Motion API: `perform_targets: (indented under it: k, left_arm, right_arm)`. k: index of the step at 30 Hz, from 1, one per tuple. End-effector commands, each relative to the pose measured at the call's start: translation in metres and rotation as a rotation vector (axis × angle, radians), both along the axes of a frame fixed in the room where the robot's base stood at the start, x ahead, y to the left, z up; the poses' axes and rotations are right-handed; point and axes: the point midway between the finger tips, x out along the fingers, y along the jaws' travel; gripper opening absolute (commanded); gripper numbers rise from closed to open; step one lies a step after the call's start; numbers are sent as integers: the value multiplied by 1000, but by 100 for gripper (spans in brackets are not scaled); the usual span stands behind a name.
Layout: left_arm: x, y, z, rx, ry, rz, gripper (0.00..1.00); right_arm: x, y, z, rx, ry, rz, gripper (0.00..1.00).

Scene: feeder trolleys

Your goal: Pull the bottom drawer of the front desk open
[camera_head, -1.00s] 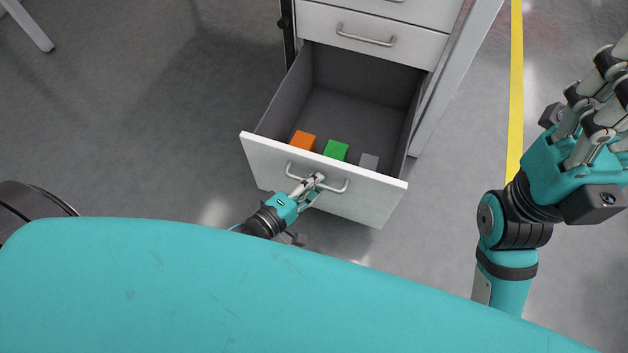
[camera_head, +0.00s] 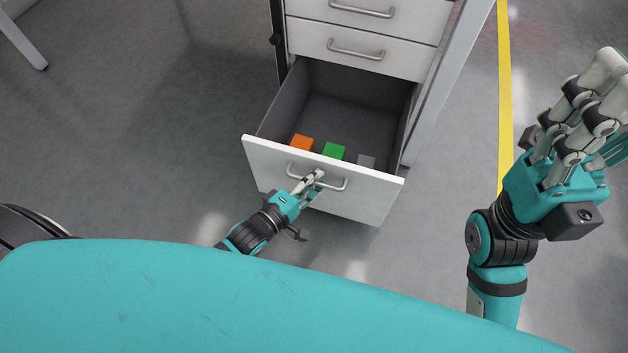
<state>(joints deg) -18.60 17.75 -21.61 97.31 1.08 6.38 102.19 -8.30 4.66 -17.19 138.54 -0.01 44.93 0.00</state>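The bottom drawer (camera_head: 352,202) of the white desk stands well open, its grey inside showing from above. An orange block (camera_head: 302,142), a green block (camera_head: 334,151) and a grey block (camera_head: 366,161) lie in it near the front panel. Its curved metal handle (camera_head: 334,187) is on the front panel. My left gripper (camera_head: 314,177) is at the middle of this handle, fingers closed around the bar; their undersides are hidden. My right gripper (camera_head: 606,95) is raised at the right, apart from the desk, with its fingers extended and empty.
Two shut drawers with handles sit above, the lower one (camera_head: 310,38) directly over the opening. The desk's side panel (camera_head: 455,70) stands to the right. A yellow floor line (camera_head: 505,100) runs farther right. Grey floor is free left of the drawer.

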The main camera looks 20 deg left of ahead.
Motion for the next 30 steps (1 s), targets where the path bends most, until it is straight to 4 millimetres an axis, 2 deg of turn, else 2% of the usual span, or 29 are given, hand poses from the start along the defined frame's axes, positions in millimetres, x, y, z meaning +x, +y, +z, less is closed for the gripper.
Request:
perform_targets:
  k: [9,21,25,30]
  left_arm:
    - [-8,3,0,2,3,-1,21]
    - [-79,36,14,2,5,-1,21]
    - [-96,44,17,2,4,0,21]
    - [-107,49,21,2,1,0,21]
  right_arm:
    - [-1,0,1,-1,-4,-1,40]
    - [0,0,1,1,-1,0,40]
    - [0,0,0,1,-1,0,40]
    - [0,0,0,1,-1,0,40]
